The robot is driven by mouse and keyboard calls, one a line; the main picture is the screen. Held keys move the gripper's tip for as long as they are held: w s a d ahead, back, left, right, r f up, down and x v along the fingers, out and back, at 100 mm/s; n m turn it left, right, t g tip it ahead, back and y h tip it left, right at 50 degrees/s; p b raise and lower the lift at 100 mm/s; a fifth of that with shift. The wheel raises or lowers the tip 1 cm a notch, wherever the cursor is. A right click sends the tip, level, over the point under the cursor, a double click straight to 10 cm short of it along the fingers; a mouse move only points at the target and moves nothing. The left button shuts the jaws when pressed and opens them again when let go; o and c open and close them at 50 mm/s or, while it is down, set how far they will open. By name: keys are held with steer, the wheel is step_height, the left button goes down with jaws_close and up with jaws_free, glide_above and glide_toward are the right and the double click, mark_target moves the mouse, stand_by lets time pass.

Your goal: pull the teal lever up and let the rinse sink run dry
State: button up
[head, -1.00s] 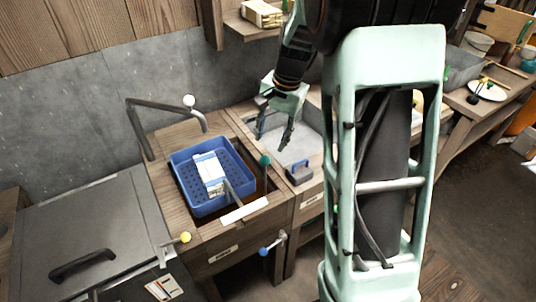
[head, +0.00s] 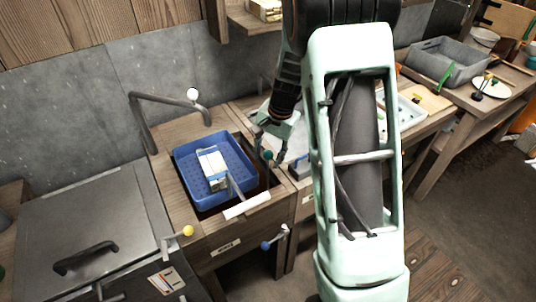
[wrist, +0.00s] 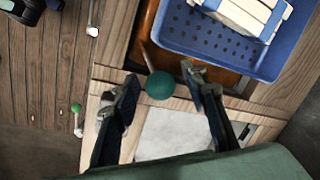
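The teal lever (head: 268,156) shows as a round knob at the right edge of the rinse sink (head: 262,203). In the wrist view the knob (wrist: 160,86) sits on a thin rod that reaches towards the sink's brown inside (wrist: 185,62). My gripper (head: 267,159) is open, with one finger on each side of the knob. In the wrist view there is a gap between the knob and each finger of my gripper (wrist: 160,80). How deep the knob lies between the fingers is hard to tell. The water level cannot be made out.
A blue perforated basket (head: 187,165) with a white and blue block (head: 213,170) fills most of the sink. A bent pipe (head: 165,98) stands behind. A yellow-knobbed lever (head: 187,231) and a blue-knobbed lever (head: 266,245) stick out in front. Right of the sink is a pale worktop.

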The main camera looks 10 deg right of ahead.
jaws_close()
step_height(320, 180, up, 5)
steer(key=p, duration=0.2)
steer(key=shift+f+p, duration=0.2)
steer(key=shift+p, duration=0.1)
steer(key=shift+w, duration=0.2)
jaws_free()
steer(key=shift+s, duration=0.15)
steer(key=shift+o, duration=0.6)
